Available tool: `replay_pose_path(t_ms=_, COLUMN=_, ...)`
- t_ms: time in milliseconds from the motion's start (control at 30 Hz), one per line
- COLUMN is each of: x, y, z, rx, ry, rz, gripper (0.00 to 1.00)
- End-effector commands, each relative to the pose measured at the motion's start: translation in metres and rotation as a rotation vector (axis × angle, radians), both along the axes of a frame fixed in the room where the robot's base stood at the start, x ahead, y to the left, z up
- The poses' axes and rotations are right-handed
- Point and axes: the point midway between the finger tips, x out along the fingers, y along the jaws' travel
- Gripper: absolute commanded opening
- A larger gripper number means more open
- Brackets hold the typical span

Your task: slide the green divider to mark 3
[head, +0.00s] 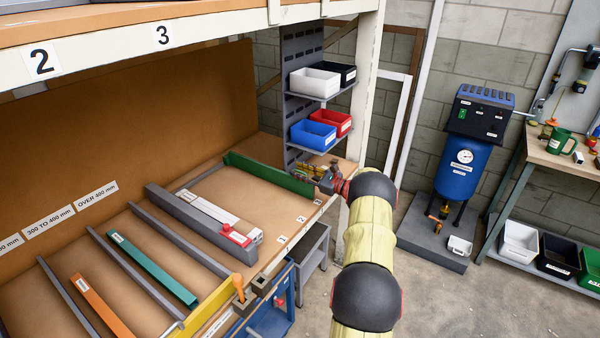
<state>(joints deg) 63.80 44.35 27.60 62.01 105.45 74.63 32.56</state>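The green divider (270,174) stands on edge across the right end of the brown shelf, running from the back to the front edge. My gripper (326,183) is at its front end, at the shelf's front right corner. The gripper looks small and dark here, and I cannot tell whether its fingers are open or closed on the divider. Small white number marks lie along the front edge: one nearest the divider (317,202), a middle one (301,219) and one to the left (282,239). Their digits are too small to read surely.
Left of the divider is bare shelf, then a white bar with a red block (234,235) beside a grey rail (192,220). A flat green bar (152,268) and an orange bar (102,306) lie further left. A shelf upright (367,85) stands behind my arm.

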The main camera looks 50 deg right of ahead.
Motion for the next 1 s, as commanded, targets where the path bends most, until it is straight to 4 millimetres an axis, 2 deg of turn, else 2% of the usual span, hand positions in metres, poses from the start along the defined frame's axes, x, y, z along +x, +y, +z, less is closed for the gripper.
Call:
replay_pose_path(t_ms=200, x=-0.001, y=0.001, z=-0.001, rx=0.002, ry=0.001, rz=0.002, gripper=0.27)
replay_pose_path(t_ms=333, x=-0.013, y=-0.001, z=-0.001, rx=0.002, ry=0.002, rz=0.001, gripper=0.27)
replay_pose_path(t_ms=700, x=-0.085, y=-0.008, z=-0.001, rx=0.002, ry=0.001, rz=-0.002, gripper=0.27)
replay_pose_path(t_ms=900, x=-0.111, y=-0.010, z=-0.001, rx=0.002, ry=0.001, rz=-0.001, gripper=0.27)
replay_pose_path(t_ms=1000, x=-0.117, y=-0.010, z=-0.001, rx=0.001, ry=0.000, rz=0.001, gripper=0.27)
